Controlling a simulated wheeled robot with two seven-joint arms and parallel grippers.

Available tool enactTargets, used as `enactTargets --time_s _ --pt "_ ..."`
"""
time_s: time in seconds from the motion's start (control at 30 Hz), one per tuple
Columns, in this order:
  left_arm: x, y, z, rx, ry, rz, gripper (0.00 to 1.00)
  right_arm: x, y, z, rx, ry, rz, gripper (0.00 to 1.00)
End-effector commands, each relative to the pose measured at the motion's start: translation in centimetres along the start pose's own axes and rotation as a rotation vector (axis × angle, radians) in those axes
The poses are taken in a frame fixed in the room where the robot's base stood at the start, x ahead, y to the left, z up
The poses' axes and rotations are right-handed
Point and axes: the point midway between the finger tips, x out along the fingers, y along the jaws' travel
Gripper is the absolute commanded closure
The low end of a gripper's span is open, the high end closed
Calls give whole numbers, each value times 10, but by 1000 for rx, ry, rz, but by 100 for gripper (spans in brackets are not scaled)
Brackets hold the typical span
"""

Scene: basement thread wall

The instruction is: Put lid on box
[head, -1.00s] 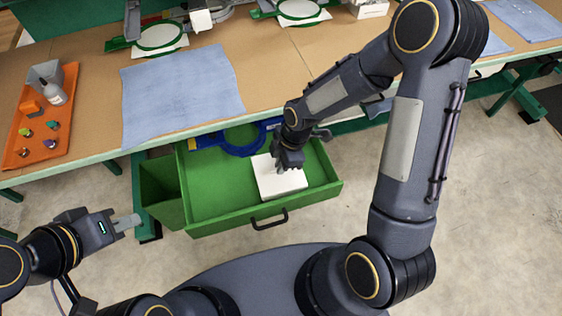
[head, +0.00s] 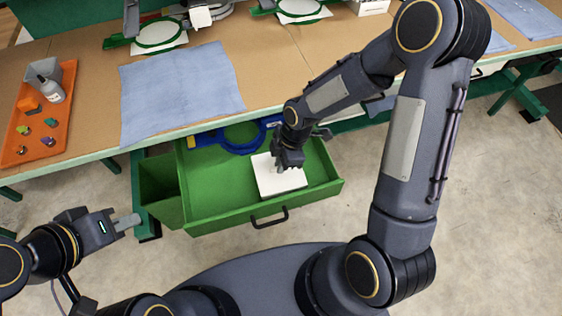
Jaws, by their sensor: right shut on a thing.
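A white box with a flat white top (head: 280,182) sits in the open green drawer (head: 215,191), toward its right side. Whether the white top is a separate lid fully seated on a box cannot be told from here. My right gripper (head: 279,168) points down at the white top and is shut on a small part at its middle; the fingers hide the grip itself. My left gripper (head: 128,222) is in front of the drawer on the left, over the floor, away from the box. Its fingertips look close together, but their gap is unclear.
A blue ring-shaped thing (head: 240,147) lies at the back of the drawer. The workbench (head: 270,75) above carries a blue cloth (head: 180,90) and an orange tray (head: 36,128) with a bottle and small parts. Bare drawer floor lies left of the box.

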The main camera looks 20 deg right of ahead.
Motion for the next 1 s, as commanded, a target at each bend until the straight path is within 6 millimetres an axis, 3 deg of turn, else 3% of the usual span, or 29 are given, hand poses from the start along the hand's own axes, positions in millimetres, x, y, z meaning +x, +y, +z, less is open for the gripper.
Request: enactTargets --time_s 0.37,0.4,0.6,0.87,1.0 --pt "5 -2 3 0 0 0 80 7 0 2 0 0 0 100" --pt "5 -2 3 0 0 0 80 7 0 2 0 0 0 89" --pt "5 -2 3 0 0 0 80 6 0 2 0 0 0 65" --pt "5 -2 2 0 0 0 80 5 0 2 0 0 1 65" --pt "3 -2 2 0 0 0 80 -8 1 2 1 1 4 65"
